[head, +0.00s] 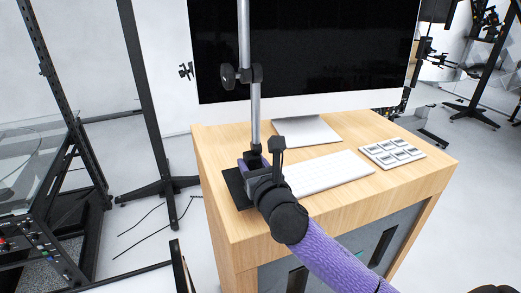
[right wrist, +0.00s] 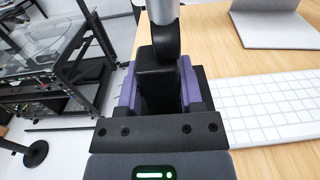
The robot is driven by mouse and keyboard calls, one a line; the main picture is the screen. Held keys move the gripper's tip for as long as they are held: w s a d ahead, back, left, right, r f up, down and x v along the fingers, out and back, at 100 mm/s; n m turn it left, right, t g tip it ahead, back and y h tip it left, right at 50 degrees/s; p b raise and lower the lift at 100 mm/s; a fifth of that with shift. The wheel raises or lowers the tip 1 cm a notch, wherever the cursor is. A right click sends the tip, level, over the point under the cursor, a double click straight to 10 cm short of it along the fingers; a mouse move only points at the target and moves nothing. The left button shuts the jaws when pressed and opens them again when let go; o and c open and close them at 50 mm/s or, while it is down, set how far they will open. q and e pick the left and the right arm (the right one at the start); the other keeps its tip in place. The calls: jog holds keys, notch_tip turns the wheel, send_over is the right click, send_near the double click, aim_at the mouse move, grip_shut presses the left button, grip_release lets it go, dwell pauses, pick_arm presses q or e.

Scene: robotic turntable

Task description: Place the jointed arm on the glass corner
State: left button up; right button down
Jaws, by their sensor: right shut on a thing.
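The jointed arm (head: 254,115) is a tall metal pole with a black clamp joint partway up. It stands upright near the left edge of the wooden desk, above a black base plate (head: 234,190). My right gripper (head: 257,163) is shut on its lower part. The right wrist view shows the purple fingers of the gripper (right wrist: 158,88) on both sides of a black block below the pole (right wrist: 162,10). The glass (head: 30,150) lies on a black frame at the far left, apart from the gripper; it also shows in the right wrist view (right wrist: 40,45). My left gripper is not in view.
On the desk (head: 225,228) are a white keyboard (head: 328,172), a pad of several keys (head: 392,153) and a large monitor (head: 300,45). A black stand (head: 150,110) rises between the desk and the glass frame. Thin cables lie on the floor there.

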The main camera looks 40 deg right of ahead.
notch_tip(320, 180, down, 4)
jog(key=shift+r+b, duration=0.1)
jog(key=shift+b, duration=0.65)
jog(key=shift+f, duration=0.3)
jog(key=shift+c, duration=1.6)
grip_release()
jog(key=shift+f, duration=0.1)
jog(key=shift+o, duration=0.4)
